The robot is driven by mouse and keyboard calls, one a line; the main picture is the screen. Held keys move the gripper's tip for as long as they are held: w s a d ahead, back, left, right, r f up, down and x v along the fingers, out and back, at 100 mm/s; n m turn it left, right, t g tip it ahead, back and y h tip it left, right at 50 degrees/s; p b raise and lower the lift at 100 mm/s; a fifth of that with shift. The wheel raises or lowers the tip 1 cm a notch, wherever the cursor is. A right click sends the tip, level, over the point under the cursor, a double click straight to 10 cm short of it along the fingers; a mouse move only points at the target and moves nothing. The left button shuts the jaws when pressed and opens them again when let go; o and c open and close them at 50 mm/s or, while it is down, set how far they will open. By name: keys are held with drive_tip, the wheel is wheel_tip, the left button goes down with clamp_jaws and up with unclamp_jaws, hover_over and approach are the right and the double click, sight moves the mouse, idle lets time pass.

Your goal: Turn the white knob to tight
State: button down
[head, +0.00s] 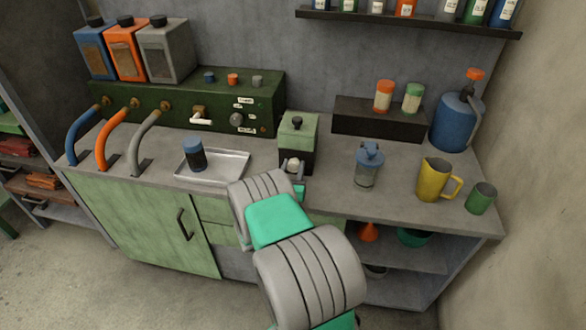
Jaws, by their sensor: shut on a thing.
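The white knob (293,164) is low on the front of a small green and black box (298,133), which stands on the counter against the wall. My gripper (293,171) is at the front of this box and shut on the white knob. My arm comes up from the bottom of the view and hides part of the box's lower front. The fingers are small here, and I cannot read any mark around the knob or tell how far it is turned.
Left of the box is a metal tray (238,168) with a dark blue cup (195,154). Behind it is a green panel machine (180,100) with a grey dial (236,119). Right are a lidded jar (368,165), yellow jug (436,180) and green cup (481,198).

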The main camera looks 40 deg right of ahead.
drive_tip(key=m+b, duration=0.2)
drive_tip(key=m, duration=0.2)
drive_tip(key=shift+f+m+b, duration=0.1)
drive_tip(key=shift+m+b, duration=0.25)
drive_tip(key=shift+m, duration=0.05)
drive_tip(key=m+b, duration=0.2)
drive_tip(key=m, duration=0.2)
drive_tip(key=shift+b, duration=0.35)
drive_tip(key=m+b, duration=0.4)
drive_tip(key=m, duration=0.2)
drive_tip(key=shift+f, duration=0.1)
drive_tip(key=m+b, duration=0.3)
drive_tip(key=m, duration=0.1)
drive_tip(key=shift+m+b, duration=0.3)
drive_tip(key=shift+b, duration=0.1)
drive_tip(key=m+b, duration=0.3)
drive_tip(key=shift+f+m+b, duration=0.1)
drive_tip(key=shift+m+b, duration=0.2)
drive_tip(key=m+b, duration=0.4)
drive_tip(key=b, duration=0.1)
drive_tip(key=shift+f+m, duration=0.1)
drive_tip(key=shift+m, duration=0.2)
drive_tip(key=m+b, duration=0.5)
drive_tip(key=b, duration=0.2)
drive_tip(key=shift+b, duration=0.35)
drive_tip(key=m+b, duration=0.2)
drive_tip(key=b, duration=0.1)
drive_tip(key=shift+r+m, duration=0.25)
drive_tip(key=shift+m, duration=0.05)
